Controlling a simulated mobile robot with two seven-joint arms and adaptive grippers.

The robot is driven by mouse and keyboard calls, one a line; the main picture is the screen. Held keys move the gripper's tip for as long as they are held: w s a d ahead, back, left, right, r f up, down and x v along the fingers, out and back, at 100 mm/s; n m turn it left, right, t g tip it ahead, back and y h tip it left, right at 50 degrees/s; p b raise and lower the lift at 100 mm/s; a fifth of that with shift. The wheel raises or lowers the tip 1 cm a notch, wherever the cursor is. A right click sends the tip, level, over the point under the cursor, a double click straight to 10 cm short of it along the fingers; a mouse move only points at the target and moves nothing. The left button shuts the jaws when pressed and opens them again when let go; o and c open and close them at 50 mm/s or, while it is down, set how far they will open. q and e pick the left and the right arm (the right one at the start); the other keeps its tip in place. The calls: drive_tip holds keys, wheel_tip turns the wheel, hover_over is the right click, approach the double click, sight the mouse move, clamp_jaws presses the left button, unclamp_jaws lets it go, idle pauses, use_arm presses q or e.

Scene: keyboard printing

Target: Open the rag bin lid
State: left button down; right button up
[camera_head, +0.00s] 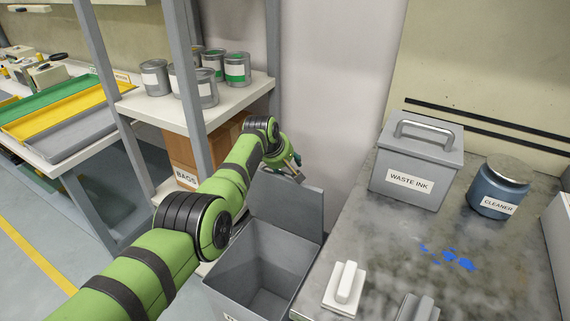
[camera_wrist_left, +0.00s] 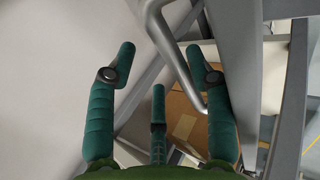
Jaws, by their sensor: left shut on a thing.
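The grey rag bin (camera_head: 263,260) stands on the floor beside the bench, with its dark inside visible and no contents seen. Its lid (camera_head: 289,207) is raised, standing up at the back edge of the bin. My left gripper (camera_head: 292,168) is at the lid's upper edge and is shut on the lid's handle. In the left wrist view the metal handle (camera_wrist_left: 177,62) runs between the green fingers, close to the right one. The bin's front label is mostly cut off by the bottom of the head view. My right gripper is not in view.
The bench (camera_head: 400,240) at the right holds a waste ink box (camera_head: 416,160), a cleaner jar (camera_head: 498,188) and a white block (camera_head: 345,288). A shelf (camera_head: 165,108) with several cans stands at the left, above a bags carton (camera_head: 190,152).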

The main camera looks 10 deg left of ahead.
use_arm(q)
drive_tip(key=shift+d+f, duration=0.35)
drive_tip(key=shift+f, duration=0.1)
drive_tip(key=c, duration=1)
unclamp_jaws()
drive_tip(key=shift+c, duration=0.2)
drive_tip(key=shift+f, duration=0.15)
drive_tip(key=c, duration=0.3)
drive_tip(key=shift+w+f, duration=0.15)
drive_tip(key=shift+w, duration=0.25)
drive_tip(key=shift+c, duration=0.2)
drive_tip(key=shift+w, duration=0.1)
